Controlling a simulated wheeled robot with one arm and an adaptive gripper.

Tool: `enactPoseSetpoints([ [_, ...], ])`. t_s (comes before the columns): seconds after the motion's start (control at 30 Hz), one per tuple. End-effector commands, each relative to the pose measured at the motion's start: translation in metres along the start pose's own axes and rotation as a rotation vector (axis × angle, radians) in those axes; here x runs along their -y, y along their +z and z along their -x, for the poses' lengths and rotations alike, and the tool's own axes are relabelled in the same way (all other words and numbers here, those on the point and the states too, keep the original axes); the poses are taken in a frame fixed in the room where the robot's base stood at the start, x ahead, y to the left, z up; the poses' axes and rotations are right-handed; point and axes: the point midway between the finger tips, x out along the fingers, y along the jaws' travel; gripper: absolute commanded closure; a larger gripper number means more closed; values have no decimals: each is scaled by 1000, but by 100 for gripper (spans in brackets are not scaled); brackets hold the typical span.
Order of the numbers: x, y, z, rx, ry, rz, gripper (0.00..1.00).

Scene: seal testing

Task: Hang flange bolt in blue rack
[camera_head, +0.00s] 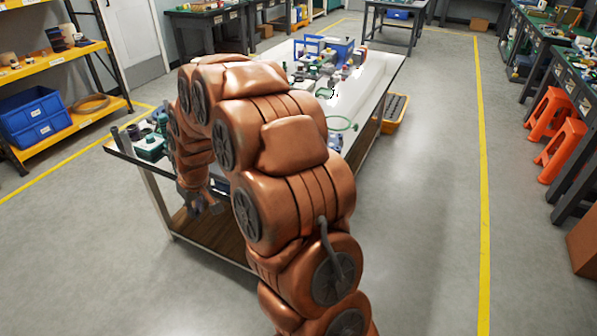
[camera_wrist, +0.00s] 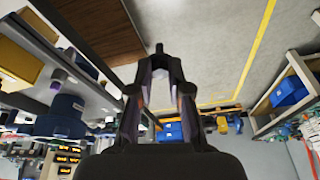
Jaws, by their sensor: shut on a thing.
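My gripper (camera_head: 208,203) hangs off the table's near left side, low in the head view. In the wrist view my gripper (camera_wrist: 161,68) points away from the camera, its fingers closed around a small dark piece, the flange bolt (camera_wrist: 159,48), whose tip sticks out past the fingertips. Most of the bolt is hidden by the fingers. The blue rack (camera_head: 308,41) stands at the far end of the white-topped table (camera_head: 372,75) in the head view, well away from my gripper.
My arm covers much of the table's middle. The floor on the right is clear up to orange stools (camera_head: 556,115).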

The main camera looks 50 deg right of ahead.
Motion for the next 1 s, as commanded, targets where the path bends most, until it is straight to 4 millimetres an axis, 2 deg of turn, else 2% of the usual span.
enactPoseSetpoints([
  [0.03, -29, 0, 2, -4, -3, -6, 100],
  [0.13, -78, 5, 8, -7, -7, 6, 100],
  [0.3, -157, 27, 17, -9, -5, 19, 100],
  [0.5, -233, 65, 28, -8, 2, 23, 100],
  [0.6, -258, 82, 32, -7, 5, 22, 100],
  [0.7, -274, 94, 34, -4, 6, 23, 100],
  [0.83, -282, 102, 35, -2, 6, 24, 100],
  [1.0, -283, 104, 31, -1, 6, 25, 100],
])
